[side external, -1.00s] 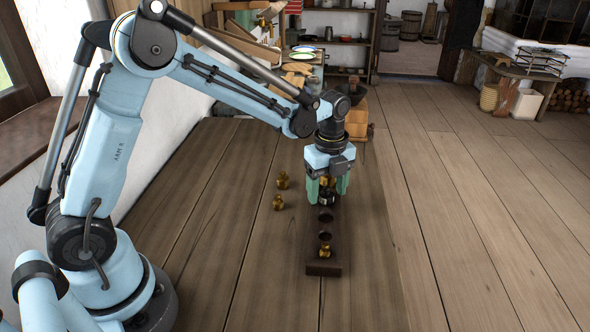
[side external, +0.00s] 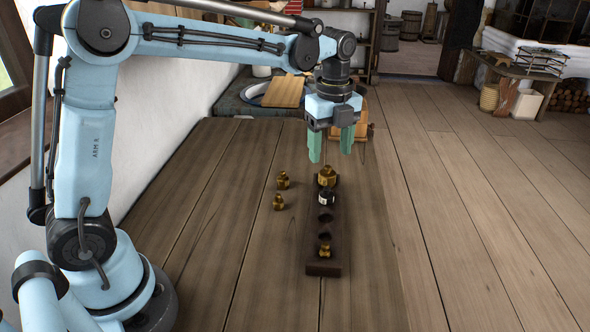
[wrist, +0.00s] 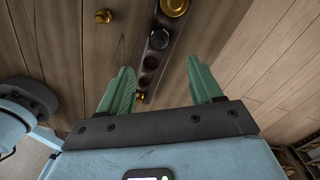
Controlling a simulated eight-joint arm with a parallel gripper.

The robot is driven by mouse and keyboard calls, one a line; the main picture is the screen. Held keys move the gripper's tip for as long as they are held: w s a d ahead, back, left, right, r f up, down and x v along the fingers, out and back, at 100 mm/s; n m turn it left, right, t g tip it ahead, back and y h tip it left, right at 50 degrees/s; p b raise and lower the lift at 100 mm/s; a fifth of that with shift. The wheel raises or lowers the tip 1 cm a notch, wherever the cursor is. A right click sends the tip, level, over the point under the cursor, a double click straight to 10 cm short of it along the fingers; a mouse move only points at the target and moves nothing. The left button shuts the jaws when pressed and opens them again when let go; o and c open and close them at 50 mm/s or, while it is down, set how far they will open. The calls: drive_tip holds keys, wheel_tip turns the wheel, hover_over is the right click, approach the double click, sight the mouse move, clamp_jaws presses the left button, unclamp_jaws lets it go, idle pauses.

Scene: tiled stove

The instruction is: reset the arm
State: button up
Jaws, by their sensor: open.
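My gripper (side external: 331,150) is open and empty, raised above the far end of a dark wooden block with holes (side external: 324,266). It also shows in the wrist view (wrist: 165,85), its green fingers wide apart. A large brass weight (side external: 327,176) stands at the far end of the block, below the fingers and apart from them. A black-and-silver piece (side external: 326,197) sits beside it in the block. A small brass weight (side external: 325,250) sits near the block's near end. Empty holes show between these two pieces.
Two brass weights, one farther (side external: 283,181) and one nearer (side external: 278,202), stand on the wooden table (side external: 220,240) left of the block. A wooden board (side external: 284,92) lies over a basin behind the table. The air around my gripper is clear.

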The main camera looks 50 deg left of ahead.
drive_tip(key=shift+r, duration=0.65)
